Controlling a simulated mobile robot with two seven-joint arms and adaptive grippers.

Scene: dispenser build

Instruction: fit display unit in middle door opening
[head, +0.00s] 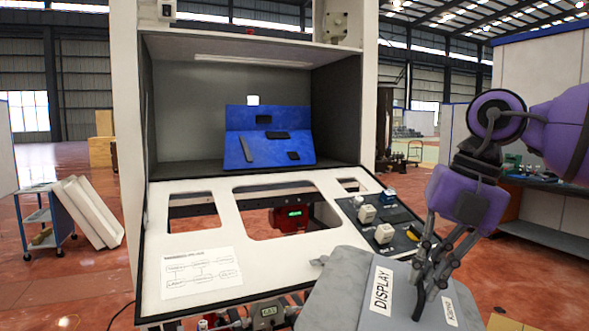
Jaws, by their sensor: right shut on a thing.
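The grey display unit (348,289), labelled DISPLAY, is at the bottom right, in front of the white door panel's lower right edge. My right gripper (431,272) is shut on it from above; the exact contact is partly hidden by the fingers. The middle door opening (275,220) is a wide cut-out in the sloped white door panel (236,247). It is empty, and a red device with a green readout (290,213) shows through it. The display unit is to the right of and nearer than this opening, apart from it. My left gripper is not in view.
A left opening (192,212) and a small right opening (351,185) flank the middle one. A dark control panel with buttons (379,220) sits at the panel's right. A paper diagram (201,271) lies lower left. A blue board (269,137) stands inside the cabinet.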

